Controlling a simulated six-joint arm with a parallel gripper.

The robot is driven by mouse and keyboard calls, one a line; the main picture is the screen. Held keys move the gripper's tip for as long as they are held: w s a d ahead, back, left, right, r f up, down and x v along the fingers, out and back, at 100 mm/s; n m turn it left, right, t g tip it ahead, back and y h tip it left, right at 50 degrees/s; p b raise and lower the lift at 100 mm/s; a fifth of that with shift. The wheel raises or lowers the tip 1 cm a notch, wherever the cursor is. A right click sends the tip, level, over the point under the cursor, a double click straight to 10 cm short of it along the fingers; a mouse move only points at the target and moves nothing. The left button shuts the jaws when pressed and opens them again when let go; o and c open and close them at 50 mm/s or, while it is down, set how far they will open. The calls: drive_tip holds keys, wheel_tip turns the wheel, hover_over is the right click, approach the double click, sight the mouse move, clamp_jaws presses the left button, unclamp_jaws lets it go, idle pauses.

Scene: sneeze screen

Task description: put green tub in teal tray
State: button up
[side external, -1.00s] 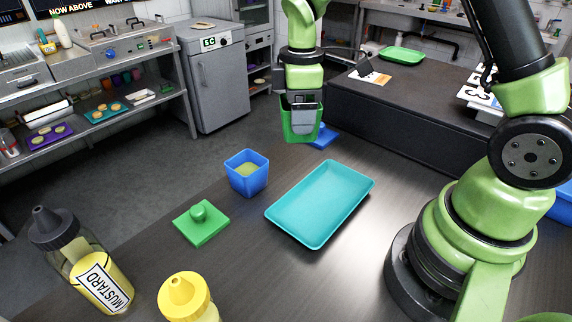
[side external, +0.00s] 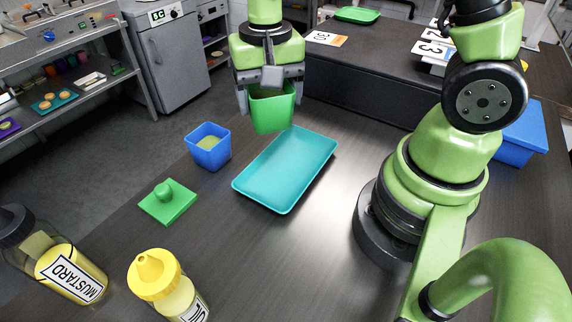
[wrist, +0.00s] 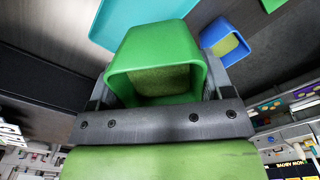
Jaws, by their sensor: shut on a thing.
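The green tub (side external: 272,112) is held by my gripper (side external: 270,92), whose fingers are shut on its sides. The tub hangs upright or nearly so, above the table by the far end of the teal tray (side external: 287,172). In the wrist view the tub (wrist: 155,50) fills the middle, open end showing, with a dull green filling inside. Part of the teal tray (wrist: 130,18) shows beyond it. In the side view the tray lies flat and empty on the dark table.
A blue tub (side external: 209,148) with green contents stands left of the tray. A green lid with a knob (side external: 168,203) lies nearer. A mustard bottle (side external: 62,268) and a yellow-topped bottle (side external: 165,285) stand in front. A blue bin (side external: 522,135) is at right.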

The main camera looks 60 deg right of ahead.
sight(273, 128)
drive_tip(key=m, duration=0.2)
drive_tip(key=s+a+f+m, duration=0.1)
drive_tip(key=m, duration=0.3)
drive_tip(key=shift+s+a+f, duration=0.15)
drive_tip(key=shift+f, duration=0.15)
drive_tip(key=m, duration=0.3)
drive_tip(key=shift+s+a+f, duration=0.25)
drive_tip(key=shift+s+f, duration=0.05)
drive_tip(key=shift+f, duration=0.05)
drive_tip(key=shift+f+m, duration=0.25)
drive_tip(key=shift+m, duration=0.15)
wheel_tip(273, 128, down, 10)
drive_tip(key=shift+r, duration=0.2)
drive_tip(key=o, duration=1)
drive_tip(key=shift+f, duration=0.15)
drive_tip(key=shift+o, duration=0.2)
